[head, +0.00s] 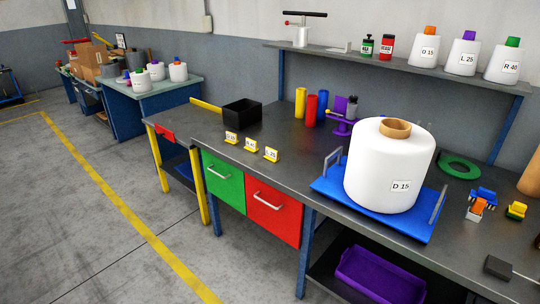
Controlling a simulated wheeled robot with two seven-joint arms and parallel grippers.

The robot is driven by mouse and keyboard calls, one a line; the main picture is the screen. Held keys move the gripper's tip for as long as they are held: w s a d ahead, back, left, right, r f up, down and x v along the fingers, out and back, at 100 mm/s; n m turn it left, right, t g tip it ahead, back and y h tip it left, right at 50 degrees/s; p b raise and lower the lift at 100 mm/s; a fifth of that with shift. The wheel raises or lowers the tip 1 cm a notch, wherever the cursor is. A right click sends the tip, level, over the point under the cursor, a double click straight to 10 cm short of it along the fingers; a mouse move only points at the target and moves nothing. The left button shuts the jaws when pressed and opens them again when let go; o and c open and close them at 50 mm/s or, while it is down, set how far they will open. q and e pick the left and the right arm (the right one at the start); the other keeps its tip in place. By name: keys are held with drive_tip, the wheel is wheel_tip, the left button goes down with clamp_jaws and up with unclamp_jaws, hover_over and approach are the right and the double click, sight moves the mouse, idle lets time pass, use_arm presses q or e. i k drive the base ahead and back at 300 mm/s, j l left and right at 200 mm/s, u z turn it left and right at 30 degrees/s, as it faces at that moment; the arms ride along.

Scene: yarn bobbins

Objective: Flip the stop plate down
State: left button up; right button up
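No part is clearly recognisable as the stop plate. A small red plate-like piece (165,133) sits at the near left end of the workbench, by the yellow leg, and I cannot tell if it is the stop plate or whether it is up or down. A yellow bar (206,105) runs along the bench's far left edge. Neither of my grippers is in view.
A large white bobbin (390,168) labelled D 15 stands on a blue tray (335,196) with handles on the workbench (290,140). A black box (242,111), yellow label stands (250,145) and coloured cylinders (311,110) stand left of it. The floor (75,215) at left is clear.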

sight(162, 132)
drive_tip(key=i+j+z, duration=0.1)
drive_tip(key=i+j, duration=1.4)
drive_tip(key=j, duration=0.15)
drive_tip(key=i+j+z, duration=0.15)
drive_tip(key=i+j, duration=0.6)
drive_tip(key=j, duration=0.1)
